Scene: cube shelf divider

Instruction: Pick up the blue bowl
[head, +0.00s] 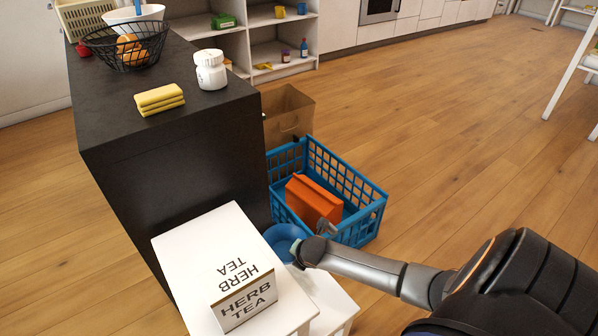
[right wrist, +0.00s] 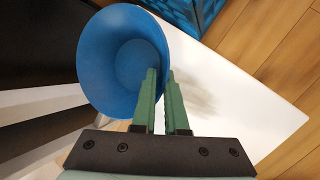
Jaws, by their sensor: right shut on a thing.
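The blue bowl (head: 284,239) is at the end of my right arm in the head view, partly hidden behind the gripper and the herb tea table. In the right wrist view the bowl (right wrist: 125,65) shows its open inside. My right gripper (right wrist: 164,75) is shut on the bowl's right rim, with one green finger inside and one outside. In the head view the right gripper (head: 297,252) is small and partly hidden by its own wrist. I cannot tell whether the bowl touches the white surface (right wrist: 235,100) below it. My left gripper is not in view.
A herb tea box (head: 245,299) stands on a white table (head: 205,255) left of the bowl. A blue crate (head: 370,217) holding an orange object (head: 314,201) lies behind it, with a paper bag (head: 287,112) beyond. The black counter (head: 165,150) rises at left.

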